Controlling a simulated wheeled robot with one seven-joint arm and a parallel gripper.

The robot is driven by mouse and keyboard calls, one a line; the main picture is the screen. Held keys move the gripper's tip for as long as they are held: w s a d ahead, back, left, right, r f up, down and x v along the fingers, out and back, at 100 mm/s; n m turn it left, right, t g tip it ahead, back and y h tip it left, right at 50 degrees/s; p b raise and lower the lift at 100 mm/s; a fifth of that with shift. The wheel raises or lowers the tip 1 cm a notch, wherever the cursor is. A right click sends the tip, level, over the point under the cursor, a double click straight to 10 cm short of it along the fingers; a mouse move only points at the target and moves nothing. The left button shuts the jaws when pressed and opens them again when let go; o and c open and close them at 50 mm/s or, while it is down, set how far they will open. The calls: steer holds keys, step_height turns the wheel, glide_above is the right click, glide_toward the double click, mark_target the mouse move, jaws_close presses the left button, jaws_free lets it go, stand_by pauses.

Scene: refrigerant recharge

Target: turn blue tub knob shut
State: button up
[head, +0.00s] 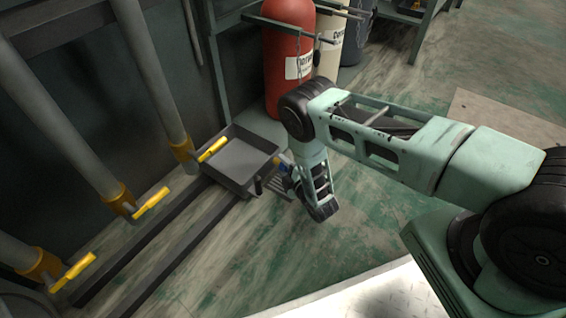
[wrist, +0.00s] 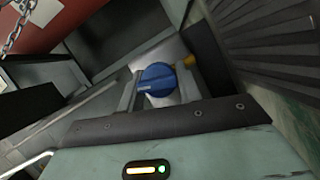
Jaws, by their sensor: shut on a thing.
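In the head view, a small bit of blue knob (head: 282,168) shows at the tub's right side, mostly hidden by my wrist. My gripper (wrist: 158,88) is shut on the blue knob, with one finger on each side. The finger contacts are partly hidden by the knob. A small yellow part (wrist: 188,60) sits just right of the knob.
A red cylinder (head: 286,60) stands behind the tub, with a cream cylinder (head: 329,50) beside it. Pipes with yellow handles (head: 151,204) line the left wall. Dark rails (head: 165,248) run along the floor there. The green floor (head: 330,235) in front is open.

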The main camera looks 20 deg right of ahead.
steer(key=shift+s+f+n+t, duration=0.1)
steer(key=shift+n+t, duration=0.6)
steer(key=shift+n, duration=0.7)
steer(key=shift+d, duration=0.1)
steer(key=o, duration=1)
